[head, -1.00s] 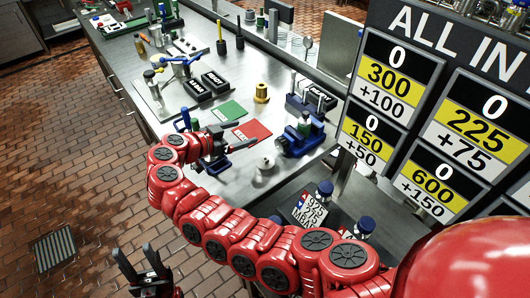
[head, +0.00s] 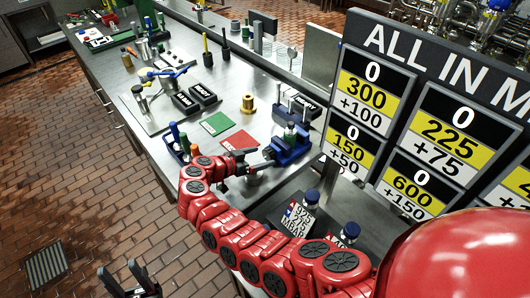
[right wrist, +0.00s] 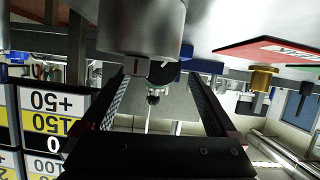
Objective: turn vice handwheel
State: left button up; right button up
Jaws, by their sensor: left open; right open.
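The blue vice (head: 288,148) stands near the right edge of the steel bench in the head view; its blue body shows partly in the right wrist view (right wrist: 200,66). A round silver part (head: 253,180), probably the handwheel, shows below my right gripper (head: 268,160). In the right wrist view a large silver round part with a dark end face (right wrist: 143,30) sits at the far end of my open right jaws (right wrist: 158,82); I cannot tell if they touch it. My left gripper (head: 130,278) is open and empty, low at left, off the bench.
Red (head: 240,140) and green (head: 217,123) cards and a brass spool (head: 248,105) lie behind the right gripper. A blue rack with upright handles (head: 180,147) is to its left. The score board (head: 375,90) stands at right.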

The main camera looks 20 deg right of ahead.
jog(key=shift+x, duration=1.4)
jog(key=c, duration=1.4)
jog(key=shift+s+d+m+p, duration=0.1)
jog(key=shift+s+m+p, duration=0.05)
jog(key=shift+m+p, duration=0.35)
jog(key=shift+f+m+t, duration=0.1)
jog(key=shift+m+t, duration=0.4)
jog(key=shift+t, duration=0.2)
jog(key=shift+m+t+y, duration=0.3)
jog(key=shift+m, duration=0.1)
jog(key=o, duration=1.4)
